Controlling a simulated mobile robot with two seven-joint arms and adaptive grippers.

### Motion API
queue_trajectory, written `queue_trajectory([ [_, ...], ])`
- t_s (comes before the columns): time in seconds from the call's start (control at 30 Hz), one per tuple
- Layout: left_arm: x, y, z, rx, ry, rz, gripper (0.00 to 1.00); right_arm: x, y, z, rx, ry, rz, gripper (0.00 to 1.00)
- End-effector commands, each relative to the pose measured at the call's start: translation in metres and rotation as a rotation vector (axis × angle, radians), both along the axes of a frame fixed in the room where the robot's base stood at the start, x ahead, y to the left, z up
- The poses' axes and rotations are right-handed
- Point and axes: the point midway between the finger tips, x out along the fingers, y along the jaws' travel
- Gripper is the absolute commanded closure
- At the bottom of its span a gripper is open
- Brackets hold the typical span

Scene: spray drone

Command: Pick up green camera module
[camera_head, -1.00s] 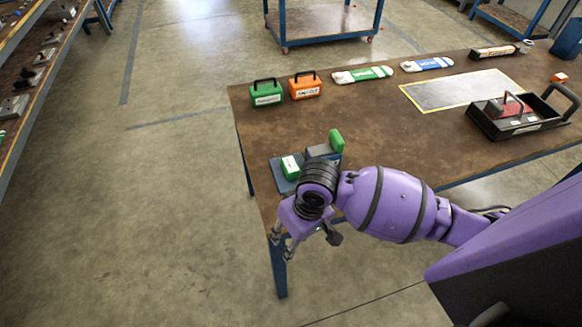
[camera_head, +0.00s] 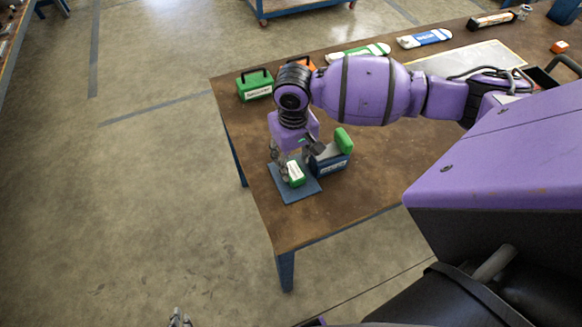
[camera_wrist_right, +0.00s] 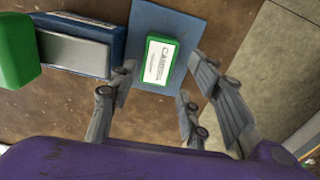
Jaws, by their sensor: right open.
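A small green module (camera_head: 296,175) with a white label lies on a blue mat (camera_head: 302,193) near the table's left front corner. It also shows in the right wrist view (camera_wrist_right: 157,62), label facing the camera. My right gripper (camera_head: 291,164) is above it, fingers pointing down. In the right wrist view my right gripper (camera_wrist_right: 160,78) is open, with the module between and just beyond the fingertips; no finger visibly grips it. My left gripper (camera_head: 178,319) shows only as a small tip at the bottom edge; its opening is unclear.
A blue-grey device with a green end (camera_head: 343,140) stands close beside the mat, on its right. A green case (camera_head: 254,86) stands behind, and an orange case is partly hidden by my arm. Bare table lies right of the device (camera_head: 390,165).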

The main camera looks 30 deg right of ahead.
Motion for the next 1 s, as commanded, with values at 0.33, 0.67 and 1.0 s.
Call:
queue_trajectory([
  [0.33, -0.004, 0.000, -0.003, -0.002, 0.008, 0.004, 1.00, 0.001, -0.003, -0.048, 0.000, 0.001, 0.000, 0.55],
  [0.67, 0.006, -0.004, 0.002, -0.009, -0.013, 0.007, 1.00, 0.002, -0.003, -0.055, 0.001, -0.003, 0.002, 0.55],
  [1.0, 0.005, -0.002, 0.001, -0.004, -0.010, 0.004, 1.00, 0.002, -0.003, -0.055, 0.001, -0.003, 0.002, 0.93],
])
